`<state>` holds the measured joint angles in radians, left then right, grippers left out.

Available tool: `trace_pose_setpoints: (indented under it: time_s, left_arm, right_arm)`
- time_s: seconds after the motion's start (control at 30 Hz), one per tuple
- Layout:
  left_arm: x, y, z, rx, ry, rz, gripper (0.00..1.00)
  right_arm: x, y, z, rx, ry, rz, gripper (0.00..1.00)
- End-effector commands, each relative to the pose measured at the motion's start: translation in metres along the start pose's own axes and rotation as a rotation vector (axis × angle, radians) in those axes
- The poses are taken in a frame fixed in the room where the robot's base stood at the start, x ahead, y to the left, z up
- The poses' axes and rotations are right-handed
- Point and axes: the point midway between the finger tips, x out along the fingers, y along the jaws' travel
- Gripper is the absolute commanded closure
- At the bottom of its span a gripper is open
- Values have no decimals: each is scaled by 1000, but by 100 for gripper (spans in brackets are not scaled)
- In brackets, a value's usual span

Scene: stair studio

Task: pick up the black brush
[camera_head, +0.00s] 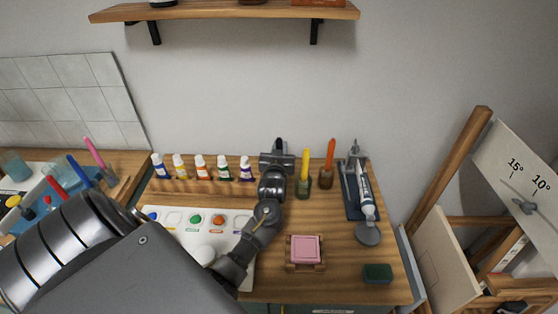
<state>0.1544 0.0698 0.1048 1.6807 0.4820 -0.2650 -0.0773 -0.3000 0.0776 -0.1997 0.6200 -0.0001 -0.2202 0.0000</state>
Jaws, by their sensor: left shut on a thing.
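My left arm comes in from the lower left and reaches over the table. My left gripper (278,161) is at the back of the table, just left of the yellow brush (306,165). It is shut on the black brush (280,145), whose dark top end shows just above the gripper. The lower part of the black brush is hidden behind my gripper and wrist, so I cannot tell whether it is still in a jar. My right gripper is not in view.
The yellow brush and an orange brush (329,155) stand upright in small jars. Paint bottles (201,168) line the back left. A white palette (174,221) lies partly under my arm. A pink block (305,249), green sponge (377,273) and paint tube (365,190) are right. A shelf (230,12) hangs above.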

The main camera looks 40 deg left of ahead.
Motion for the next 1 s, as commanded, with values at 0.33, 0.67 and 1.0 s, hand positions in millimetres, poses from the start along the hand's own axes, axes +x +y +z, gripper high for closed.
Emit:
trace_pose_setpoints:
  time_s: [0.33, 0.67, 1.0]
  left_arm:
    - [0, 0, -26, -4, 6, 0, 100]
    - [0, 0, -87, -3, 3, -1, 100]
    - [0, 0, -100, 0, 0, 0, 100]
  right_arm:
    - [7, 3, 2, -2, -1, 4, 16]
    - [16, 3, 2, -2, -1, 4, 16]
    - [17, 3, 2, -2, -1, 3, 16]
